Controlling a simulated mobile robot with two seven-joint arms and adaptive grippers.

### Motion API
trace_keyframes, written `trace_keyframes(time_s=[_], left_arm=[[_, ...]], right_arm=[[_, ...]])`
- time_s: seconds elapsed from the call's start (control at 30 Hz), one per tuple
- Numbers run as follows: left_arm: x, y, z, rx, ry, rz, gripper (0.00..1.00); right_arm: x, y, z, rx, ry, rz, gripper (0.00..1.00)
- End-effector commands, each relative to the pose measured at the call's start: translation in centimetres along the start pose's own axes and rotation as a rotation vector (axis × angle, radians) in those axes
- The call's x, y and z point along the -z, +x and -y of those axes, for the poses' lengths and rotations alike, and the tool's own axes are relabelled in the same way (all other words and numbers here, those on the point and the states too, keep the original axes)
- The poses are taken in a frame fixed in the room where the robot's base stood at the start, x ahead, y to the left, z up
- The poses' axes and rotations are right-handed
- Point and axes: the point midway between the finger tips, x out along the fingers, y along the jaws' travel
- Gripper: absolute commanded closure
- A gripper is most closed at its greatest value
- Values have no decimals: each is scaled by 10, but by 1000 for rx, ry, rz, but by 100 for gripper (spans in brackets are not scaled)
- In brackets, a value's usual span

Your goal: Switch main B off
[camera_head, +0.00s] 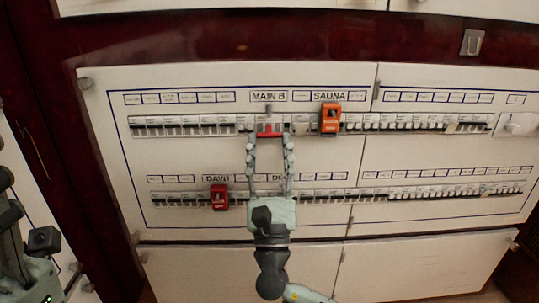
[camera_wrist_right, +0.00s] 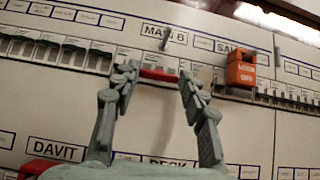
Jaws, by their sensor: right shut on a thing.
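The main B breaker has a wide red handle (camera_head: 270,134) in the upper row, below the MAIN B label (camera_head: 269,96). My right gripper (camera_head: 269,142) reaches up from below, with one finger at each end of the red handle, shut on it across its width. In the right wrist view the red handle (camera_wrist_right: 158,74) lies between the two fingertips (camera_wrist_right: 158,76). A small grey peg (camera_wrist_right: 165,38) sticks out just above the breaker. My left gripper (camera_head: 10,205) is only partly in view at the left edge; its fingers cannot be made out clearly.
An orange lockout block (camera_head: 330,118) sits on the row right of main B, under SAUNA; it also shows in the wrist view (camera_wrist_right: 241,69). A red block (camera_head: 219,197) sits on the lower row under DAVIT. Breaker rows (camera_head: 430,192) run across the white panel.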

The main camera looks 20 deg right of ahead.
Motion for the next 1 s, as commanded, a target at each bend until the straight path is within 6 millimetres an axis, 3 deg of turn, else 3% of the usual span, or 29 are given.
trace_keyframes(time_s=[0.43,0.47,0.6,1.0], left_arm=[[0,1,0,-5,1,-3,60],[0,1,0,-5,2,-3,60],[0,1,0,-5,2,-3,60],[-1,0,-1,-5,0,1,60]], right_arm=[[1,0,0,-1,-2,4,86],[1,0,0,-1,-2,4,56],[1,0,0,-1,-2,4,39],[1,-8,0,-1,-2,3,36]])
